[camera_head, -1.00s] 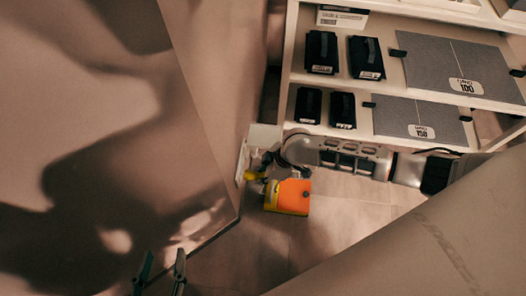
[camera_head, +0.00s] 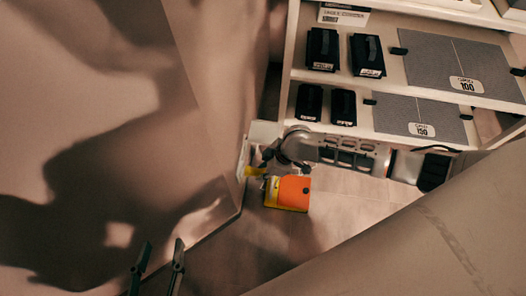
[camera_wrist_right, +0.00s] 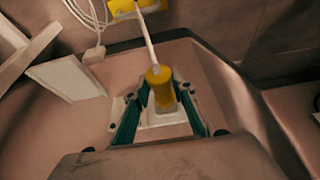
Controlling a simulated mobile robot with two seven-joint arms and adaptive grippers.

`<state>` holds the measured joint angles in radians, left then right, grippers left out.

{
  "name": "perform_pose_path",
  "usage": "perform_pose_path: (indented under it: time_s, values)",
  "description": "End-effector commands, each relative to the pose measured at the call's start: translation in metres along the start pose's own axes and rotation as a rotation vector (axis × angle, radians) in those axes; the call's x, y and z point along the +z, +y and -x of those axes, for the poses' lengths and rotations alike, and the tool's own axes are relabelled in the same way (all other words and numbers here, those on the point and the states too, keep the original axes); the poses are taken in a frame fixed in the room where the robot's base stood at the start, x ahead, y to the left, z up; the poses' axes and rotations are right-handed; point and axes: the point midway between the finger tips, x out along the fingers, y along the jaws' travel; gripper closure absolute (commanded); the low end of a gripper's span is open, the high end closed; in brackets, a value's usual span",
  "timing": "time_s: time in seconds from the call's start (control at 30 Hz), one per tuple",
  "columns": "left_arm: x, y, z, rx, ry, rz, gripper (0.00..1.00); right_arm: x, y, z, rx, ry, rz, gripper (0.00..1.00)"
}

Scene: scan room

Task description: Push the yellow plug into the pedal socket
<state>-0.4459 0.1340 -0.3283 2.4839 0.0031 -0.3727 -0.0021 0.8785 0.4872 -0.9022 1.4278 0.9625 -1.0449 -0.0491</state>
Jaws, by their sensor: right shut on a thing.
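The yellow plug (camera_wrist_right: 160,82) is held between the teal fingers of my right gripper (camera_wrist_right: 158,108), with a white cable running up from it. A white socket plate (camera_wrist_right: 166,122) lies right behind the plug's tip; I cannot tell how far the plug is in. In the head view the plug (camera_head: 256,171) shows small beside the white plate (camera_head: 243,158) at the panel's edge, by my right gripper (camera_head: 264,164). The orange and yellow pedal (camera_head: 292,193) is on the floor just below the gripper. My left gripper (camera_head: 160,262) is at the bottom, fingers apart, empty.
A shelf unit (camera_head: 283,85) with black cases (camera_head: 368,54) and grey panels (camera_head: 440,62) stands behind my right arm. A large beige housing (camera_head: 90,120) fills the left. In the wrist view, white cable loops (camera_wrist_right: 92,15) hang at upper left.

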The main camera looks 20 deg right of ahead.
Motion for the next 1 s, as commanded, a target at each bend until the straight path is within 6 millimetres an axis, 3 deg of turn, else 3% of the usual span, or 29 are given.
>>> perform_pose_path:
  time_s: [1.0]
  values:
    - [-0.014, -0.001, 0.001, -0.002, 0.024, -0.006, 0.6, -0.001, 0.001, 0.001, 0.001, 0.002, 0.001, 1.0]
